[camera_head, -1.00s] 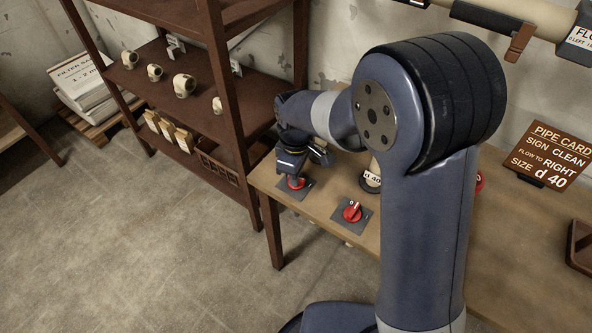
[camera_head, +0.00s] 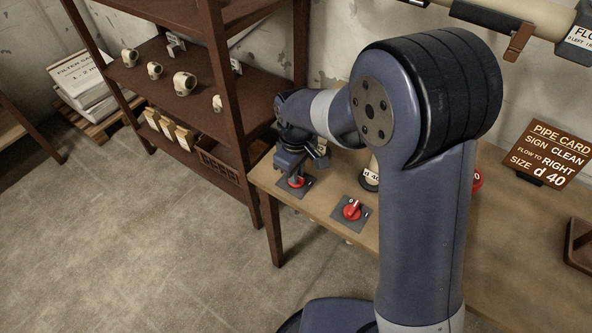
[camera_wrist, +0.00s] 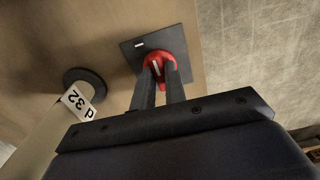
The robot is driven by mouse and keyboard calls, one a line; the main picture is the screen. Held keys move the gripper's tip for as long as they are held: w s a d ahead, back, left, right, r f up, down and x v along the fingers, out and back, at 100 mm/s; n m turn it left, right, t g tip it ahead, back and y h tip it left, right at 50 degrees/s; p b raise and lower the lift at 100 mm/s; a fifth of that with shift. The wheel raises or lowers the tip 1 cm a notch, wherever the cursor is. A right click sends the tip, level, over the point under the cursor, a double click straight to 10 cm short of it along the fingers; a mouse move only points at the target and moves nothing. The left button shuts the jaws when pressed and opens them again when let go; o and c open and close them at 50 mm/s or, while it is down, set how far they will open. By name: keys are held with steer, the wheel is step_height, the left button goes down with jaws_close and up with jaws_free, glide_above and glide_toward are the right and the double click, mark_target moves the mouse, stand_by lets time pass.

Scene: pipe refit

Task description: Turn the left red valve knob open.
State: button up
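The left red valve knob (camera_head: 297,183) sits on a dark square plate at the left end of the workbench. It shows at the top of the wrist view (camera_wrist: 154,60), with a pale line on its ridge. My gripper (camera_wrist: 159,72) points down at it, with one finger on each side of the ridge and little gap between them. The fingers look closed on the ridge, and they hide part of the knob. In the head view my gripper (camera_head: 295,176) stands over the knob.
A second red knob (camera_head: 352,211) is on the bench to the right. A dark round flange (camera_wrist: 84,84) with a "d 32" label stands beside the left plate. A shelf (camera_head: 150,80) with pipe fittings is close on the left. A pipe card (camera_head: 547,153) stands at right.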

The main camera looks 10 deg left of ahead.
steer(key=o, duration=0.4)
steer(key=shift+o, duration=0.2)
steer(key=shift+r, duration=0.1)
step_height(320, 180, up, 11)
steer(key=p, duration=0.1)
steer(key=shift+f, duration=0.2)
step_height(320, 180, down, 11)
steer(key=shift+r+b, duration=0.1)
steer(key=shift+b, duration=0.45)
stand_by(0.5)
